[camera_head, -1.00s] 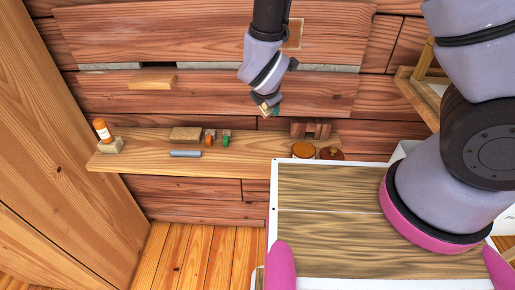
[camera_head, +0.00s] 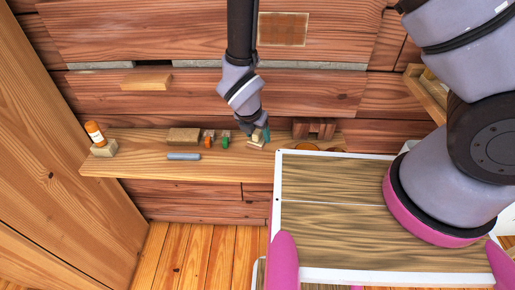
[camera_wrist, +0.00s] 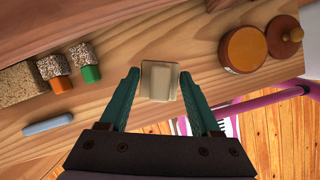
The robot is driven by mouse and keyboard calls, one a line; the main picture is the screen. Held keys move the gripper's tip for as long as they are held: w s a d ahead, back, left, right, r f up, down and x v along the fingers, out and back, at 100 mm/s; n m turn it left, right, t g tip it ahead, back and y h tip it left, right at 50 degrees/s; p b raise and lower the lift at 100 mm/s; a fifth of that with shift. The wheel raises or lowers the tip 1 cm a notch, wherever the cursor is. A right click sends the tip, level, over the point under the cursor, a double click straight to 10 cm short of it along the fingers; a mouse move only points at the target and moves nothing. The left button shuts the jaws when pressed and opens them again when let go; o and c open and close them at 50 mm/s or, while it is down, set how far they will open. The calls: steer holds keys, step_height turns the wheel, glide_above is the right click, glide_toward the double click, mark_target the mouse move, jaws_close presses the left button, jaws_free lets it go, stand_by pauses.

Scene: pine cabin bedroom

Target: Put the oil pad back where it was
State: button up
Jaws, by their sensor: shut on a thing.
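I take the small cream block in my gripper to be the oil pad (camera_wrist: 159,80); it also shows in the head view (camera_head: 257,138). My gripper (camera_wrist: 158,84) has its teal fingers on both sides of the pad, and I see it in the head view (camera_head: 256,135) low over the right part of the wooden shelf (camera_head: 135,165). The pad is at or just above the shelf board; I cannot tell whether it touches. Bare board surrounds it in the wrist view.
Left of the pad are a green-ended block (camera_wrist: 91,73), an orange-ended block (camera_wrist: 60,84), a speckled block (camera_wrist: 22,88) and a grey-blue bar (camera_wrist: 47,123). A round tin (camera_wrist: 243,48) and a knobbed round piece (camera_wrist: 284,36) lie right. A white-edged table (camera_head: 277,210) stands in front.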

mark_target(256, 143)
steer(key=shift+f, duration=2.75)
steer(key=o, duration=1.2)
steer(key=shift+f, duration=0.1)
steer(key=v, duration=1.2)
steer(key=shift+s, duration=0.1)
